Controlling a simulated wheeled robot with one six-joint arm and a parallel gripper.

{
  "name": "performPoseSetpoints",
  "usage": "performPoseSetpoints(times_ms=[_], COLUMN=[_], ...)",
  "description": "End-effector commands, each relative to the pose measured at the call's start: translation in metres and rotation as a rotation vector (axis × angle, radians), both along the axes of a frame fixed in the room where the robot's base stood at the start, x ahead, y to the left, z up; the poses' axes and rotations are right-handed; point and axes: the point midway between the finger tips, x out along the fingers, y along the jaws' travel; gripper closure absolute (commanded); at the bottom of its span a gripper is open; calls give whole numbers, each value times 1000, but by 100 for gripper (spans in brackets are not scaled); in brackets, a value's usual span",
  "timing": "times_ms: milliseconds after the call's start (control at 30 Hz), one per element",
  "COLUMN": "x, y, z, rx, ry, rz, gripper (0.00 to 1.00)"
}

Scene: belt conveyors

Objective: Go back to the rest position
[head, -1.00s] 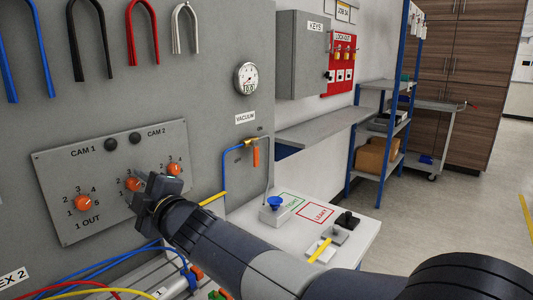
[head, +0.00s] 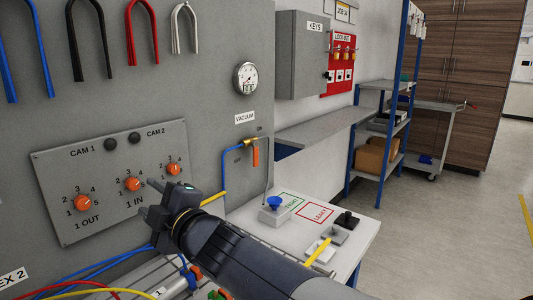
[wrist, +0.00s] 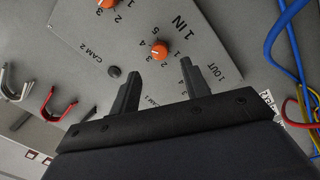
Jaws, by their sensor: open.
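My gripper (head: 148,198) is open and empty in the head view, in front of the lower right part of the grey selector panel. In the wrist view my gripper (wrist: 160,72) shows two dark fingers spread apart, with the panel (wrist: 140,40) beyond them. The panel (head: 60,180) carries orange knobs: the 1 OUT knob (head: 83,202), the 1 IN knob (head: 132,184) and one more knob (head: 173,169) at the right. The fingers appear clear of all the knobs.
A white table (head: 345,242) with a blue suction cup (head: 275,203) and a yellow-handled tool (head: 318,251) stands at the right. A blue tube (head: 224,175) and orange valve (head: 256,156) are on the wall near my arm. Cables lie below the panel. Open floor (head: 440,230) is at the right.

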Motion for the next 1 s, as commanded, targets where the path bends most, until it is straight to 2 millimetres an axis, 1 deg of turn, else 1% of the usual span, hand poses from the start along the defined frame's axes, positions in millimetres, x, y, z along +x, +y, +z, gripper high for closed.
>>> performPoseSetpoints(times_ms=[33, 200, 267, 300, 400, 900, 967, 1000], x=[-6, -23, -29, -30, -17, 35, 41, 40], y=[-7, -28, -35, -36, -20, 43, 50, 48], z=[1, 0, 0, -2, -3, 1, 1, 7], rx=[0, 0, 1, 1, -1, -1, -1, 26], ry=[-1, -2, -2, 1, 2, 2, 2, 38], rz=[0, -2, -1, 0, 1, 1, 1, 0], gripper=[56, 56, 56, 56, 56, 56, 56, 56])
